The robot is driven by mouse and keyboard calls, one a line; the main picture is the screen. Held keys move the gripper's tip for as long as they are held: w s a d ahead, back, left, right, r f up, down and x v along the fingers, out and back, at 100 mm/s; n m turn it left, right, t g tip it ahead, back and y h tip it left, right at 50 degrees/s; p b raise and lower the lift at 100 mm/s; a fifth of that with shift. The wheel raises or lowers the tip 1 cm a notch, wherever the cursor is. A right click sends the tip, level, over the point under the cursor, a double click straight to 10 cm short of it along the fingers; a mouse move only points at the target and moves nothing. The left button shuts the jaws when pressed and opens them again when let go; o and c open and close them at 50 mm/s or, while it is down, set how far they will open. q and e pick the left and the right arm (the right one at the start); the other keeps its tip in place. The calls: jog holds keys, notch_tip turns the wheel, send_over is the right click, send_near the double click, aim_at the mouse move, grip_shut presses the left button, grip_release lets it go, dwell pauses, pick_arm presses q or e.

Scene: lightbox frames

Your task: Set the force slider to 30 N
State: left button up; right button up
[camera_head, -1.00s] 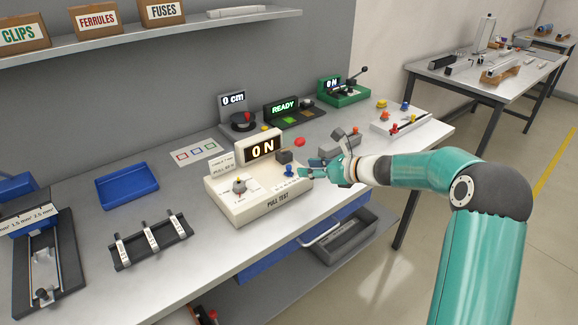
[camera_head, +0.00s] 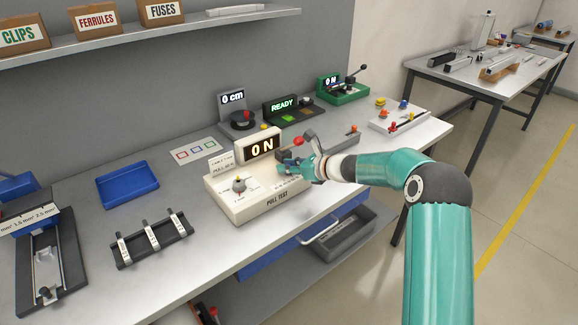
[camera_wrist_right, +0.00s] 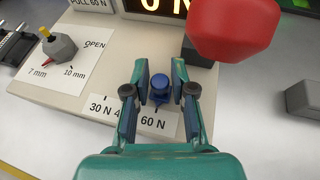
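The white pull tester (camera_head: 230,205) stands on the bench, its display (camera_head: 262,148) reading 0 N. In the right wrist view, the blue slider knob (camera_wrist_right: 160,84) stands above the 60 N label (camera_wrist_right: 153,123). The 30 N label (camera_wrist_right: 100,105) is to its left, and a middle label is partly hidden by a finger. My right gripper (camera_wrist_right: 159,80) is open, its fingers on either side of the knob with visible gaps. In the head view, my right gripper (camera_head: 299,167) is over the tester's right side and hides the knob. My left gripper is not in view.
A red knob (camera_wrist_right: 235,25) rises close to the right finger. The wire selector dial (camera_wrist_right: 58,46) is on the tester's left part. A blue tray (camera_head: 128,187) and a black rack (camera_head: 152,240) lie left of the tester. Bare bench lies between them.

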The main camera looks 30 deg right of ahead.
aim_at(270, 182)
grip_shut()
jog(key=shift+a, duration=0.15)
jog(key=a+b, duration=0.1)
jog(key=a, duration=0.1)
jog(key=a+b, duration=0.3)
jog(key=a, duration=0.1)
jog(key=shift+s+b, duration=0.25)
jog(key=shift+b, duration=0.15)
jog(key=shift+a, duration=0.1)
jog(key=o, duration=0.5)
grip_release()
jog(key=shift+a, duration=0.1)
